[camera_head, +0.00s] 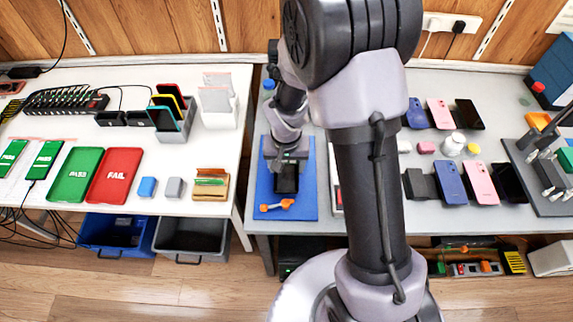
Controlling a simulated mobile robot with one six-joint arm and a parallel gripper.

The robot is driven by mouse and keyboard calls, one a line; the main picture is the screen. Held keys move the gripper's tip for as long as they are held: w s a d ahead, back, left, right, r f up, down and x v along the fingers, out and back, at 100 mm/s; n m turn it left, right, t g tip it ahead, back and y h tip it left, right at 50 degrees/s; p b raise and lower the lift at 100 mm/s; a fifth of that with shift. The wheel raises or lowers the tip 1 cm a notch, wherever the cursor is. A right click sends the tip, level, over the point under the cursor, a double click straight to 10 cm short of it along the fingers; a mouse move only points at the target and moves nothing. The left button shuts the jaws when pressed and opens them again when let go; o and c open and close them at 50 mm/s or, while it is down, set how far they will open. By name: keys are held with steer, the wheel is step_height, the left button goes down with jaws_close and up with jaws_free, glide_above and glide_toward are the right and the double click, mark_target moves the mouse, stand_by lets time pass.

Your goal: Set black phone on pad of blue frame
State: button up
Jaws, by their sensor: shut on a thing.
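The blue frame (308,200) is a flat blue board on the left end of the grey table, partly hidden by my arm. My gripper (287,160) is above it, pointing down, and is shut on the black phone (286,182). The phone shows as a small dark shape below the fingers, over the middle of the frame. I cannot tell whether it touches the pad, which is hidden under the phone and gripper.
Right of my arm are several phones, including a pink one (480,183) and a black one (470,114). A dark stand (545,185) is at the far right. The white table (215,150) at left holds a green PASS tray (75,175) and a red FAIL tray (115,175).

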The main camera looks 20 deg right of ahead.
steer(key=shift+f, duration=0.1)
stand_by(0.6)
steer(key=o, duration=1.8)
steer(key=shift+r+p, duration=2.65)
steer(key=shift+r, duration=1.5)
